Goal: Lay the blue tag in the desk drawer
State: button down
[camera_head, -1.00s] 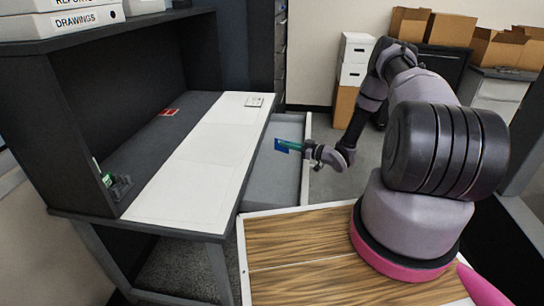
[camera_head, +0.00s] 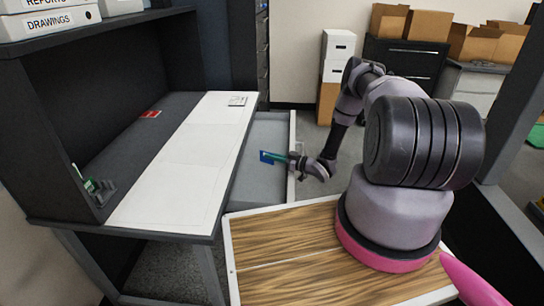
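The blue tag (camera_head: 267,157) is at the end of a green strip held out from my gripper (camera_head: 290,160). My gripper looks shut on it, though the fingertips are small in this view. The desk drawer (camera_head: 262,185) is pulled out at the right side of the desk, grey inside with a pale rim. The tag shows over the drawer's interior, and my gripper shows at its right wall. I cannot tell whether the tag touches the drawer floor.
The desk (camera_head: 180,165) has a white top, with a red item (camera_head: 150,114) and a small dark holder (camera_head: 100,190) on it. My wooden-topped base stands close to the drawer's near end. Cardboard boxes (camera_head: 405,22) and white boxes (camera_head: 338,55) stand behind.

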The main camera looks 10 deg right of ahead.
jog(key=shift+f, duration=0.3)
jog(key=c, duration=1)
grip_release()
jog(key=shift+c, duration=0.2)
